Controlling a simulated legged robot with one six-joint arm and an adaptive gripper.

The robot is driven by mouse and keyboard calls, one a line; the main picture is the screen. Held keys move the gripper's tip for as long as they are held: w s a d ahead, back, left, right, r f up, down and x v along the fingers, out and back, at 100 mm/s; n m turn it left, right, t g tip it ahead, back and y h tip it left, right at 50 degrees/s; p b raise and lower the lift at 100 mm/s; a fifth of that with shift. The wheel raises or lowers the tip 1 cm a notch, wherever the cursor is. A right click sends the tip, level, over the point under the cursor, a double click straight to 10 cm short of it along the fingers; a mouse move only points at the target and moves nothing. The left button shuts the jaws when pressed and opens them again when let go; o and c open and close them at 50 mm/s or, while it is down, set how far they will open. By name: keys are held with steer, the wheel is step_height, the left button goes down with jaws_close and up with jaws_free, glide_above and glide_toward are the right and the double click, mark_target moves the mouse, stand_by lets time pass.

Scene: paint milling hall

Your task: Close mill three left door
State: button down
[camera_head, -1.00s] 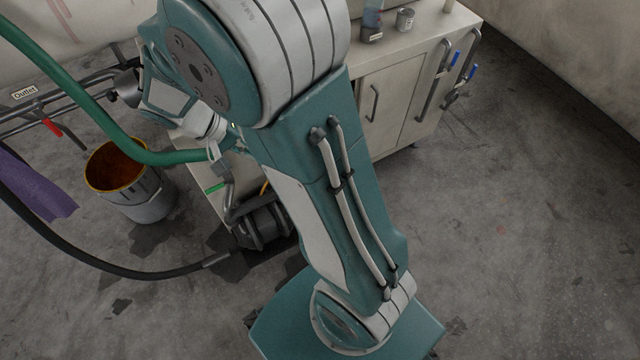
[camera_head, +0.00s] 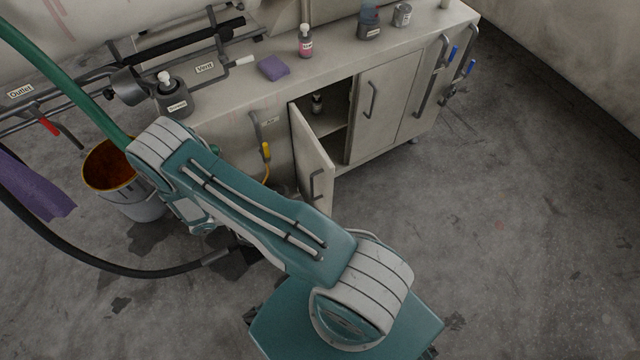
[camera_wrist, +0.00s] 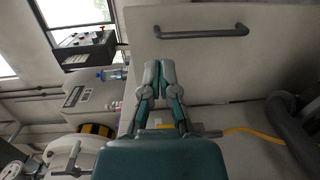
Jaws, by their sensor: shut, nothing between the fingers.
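The left cabinet door (camera_head: 311,155) stands open in the head view, swung outward from the cabinet front, with a grey bar handle (camera_head: 317,186) near its free edge. The opening beside it is dark, with a shelf and a small bottle (camera_head: 317,104) inside. In the wrist view a pale panel (camera_wrist: 265,65), which looks like this door, fills the upper right, with its handle (camera_wrist: 202,33) near the top. My gripper (camera_wrist: 159,66) is shut and empty, in front of the panel's left part; contact cannot be told. In the head view the gripper is hidden behind my arm.
The cabinet's right door (camera_head: 377,110) is closed. The countertop holds a pink bottle (camera_head: 305,43), a purple cloth (camera_head: 272,67) and a dark bottle (camera_head: 171,96). A bucket (camera_head: 122,180) and black hose (camera_head: 130,270) are on the left. The floor at right is clear.

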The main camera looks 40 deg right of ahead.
mark_target(328, 182)
steer(key=shift+n+t+h, duration=0.3)
steer(key=shift+t+h, duration=0.1)
steer(key=shift+h, duration=0.2)
steer(key=f+x, duration=0.1)
steer(key=x, duration=0.4)
steer(key=f+x, duration=0.1)
steer(key=x, duration=0.3)
steer(key=s+f+x, duration=0.1)
steer(key=x, duration=0.4)
steer(key=shift+s+d+f, duration=0.15)
steer(key=shift+d, duration=0.05)
steer(key=shift+s, duration=0.1)
